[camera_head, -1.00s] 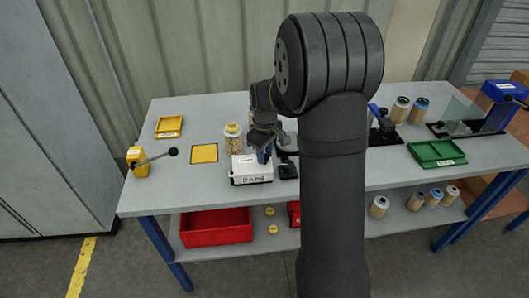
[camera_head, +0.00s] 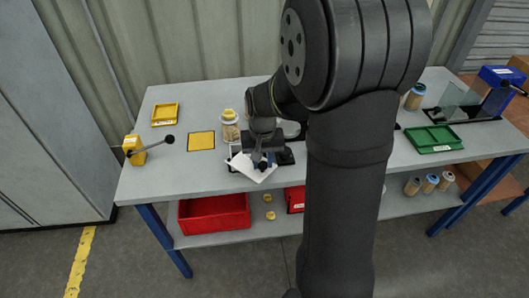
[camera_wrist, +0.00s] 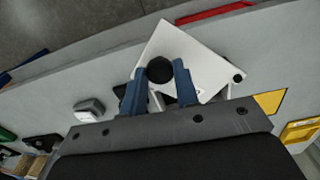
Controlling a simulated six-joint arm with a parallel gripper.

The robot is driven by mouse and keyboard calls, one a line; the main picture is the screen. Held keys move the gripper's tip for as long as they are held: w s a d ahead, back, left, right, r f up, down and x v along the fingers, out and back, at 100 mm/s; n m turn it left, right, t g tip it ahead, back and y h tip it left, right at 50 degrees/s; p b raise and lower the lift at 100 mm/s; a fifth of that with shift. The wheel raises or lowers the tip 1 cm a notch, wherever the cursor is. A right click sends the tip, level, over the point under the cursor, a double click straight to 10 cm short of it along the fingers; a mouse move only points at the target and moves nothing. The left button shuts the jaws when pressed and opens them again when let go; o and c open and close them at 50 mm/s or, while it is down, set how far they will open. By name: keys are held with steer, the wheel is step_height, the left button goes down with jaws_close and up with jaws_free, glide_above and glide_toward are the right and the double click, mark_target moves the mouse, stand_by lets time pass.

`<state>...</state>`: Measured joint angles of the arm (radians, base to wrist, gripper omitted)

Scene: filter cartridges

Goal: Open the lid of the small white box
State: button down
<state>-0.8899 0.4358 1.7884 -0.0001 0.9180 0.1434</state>
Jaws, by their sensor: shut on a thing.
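The small white box (camera_head: 234,151) stands near the front edge of the bench, mostly hidden under its lid and my gripper. Its white lid (camera_head: 250,168) is tilted and turned out of line with the box; it also shows in the wrist view (camera_wrist: 203,58). In the wrist view, the lid's round black knob (camera_wrist: 159,69) sits between the two blue fingers of my gripper (camera_wrist: 161,75). My gripper (camera_head: 263,163) is shut on this knob. Whether the lid still touches the box cannot be told.
A jar with a yellow cap (camera_head: 230,127) stands just behind the box. A yellow square (camera_head: 201,140), a yellow tray (camera_head: 165,114) and a yellow lever device (camera_head: 136,150) are to the left. A green tray (camera_head: 434,138) is at right. A red bin (camera_head: 214,214) sits on the lower shelf.

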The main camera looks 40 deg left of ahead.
mark_target(251, 172)
steer(key=s+m, duration=0.5)
steer(key=shift+s, duration=0.25)
steer(key=shift+s+a+m, duration=0.3)
steer(key=shift+s+m, duration=0.5)
steer(key=shift+m, duration=0.25)
steer(key=shift+s+a+m, duration=0.3)
steer(key=shift+s+m, duration=0.45)
steer(key=shift+m, duration=0.3)
steer(key=c, duration=1.1)
jaws_free()
step_height(251, 172, up, 18)
steer(key=shift+f, duration=0.25)
